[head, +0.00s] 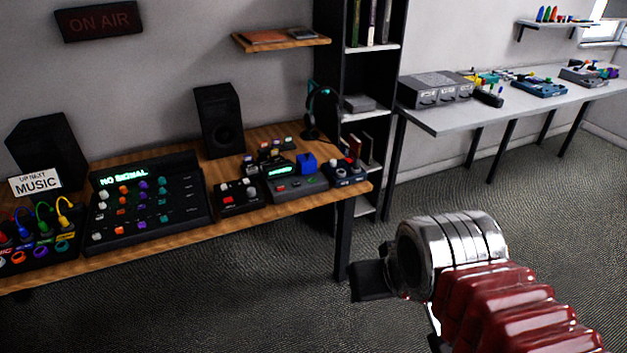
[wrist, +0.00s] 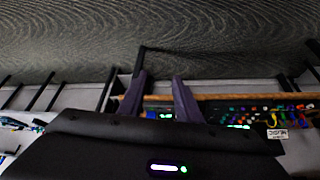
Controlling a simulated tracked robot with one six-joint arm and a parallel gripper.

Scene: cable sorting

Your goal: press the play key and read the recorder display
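A dark grey unit with a small green lit display (head: 281,170) sits on the right part of the wooden desk and looks like the recorder. Its display text is too small to read. It has a red key and a blue block stands at its back right. I cannot tell which key is play. My gripper shows in the wrist view (wrist: 158,92) with two dark fingers apart and nothing between them. In the head view my arm is over the floor, right of and apart from the desk. The wrist view shows the desk upside down beyond the fingers.
A mixer (head: 148,205) reading "NO SIGNAL" and a patch box with coloured cables (head: 42,235) stand left on the desk. Small button boxes flank the recorder (head: 238,195) (head: 344,173). Headphones (head: 322,110) and a speaker (head: 219,120) stand behind. Carpet before the desk is clear.

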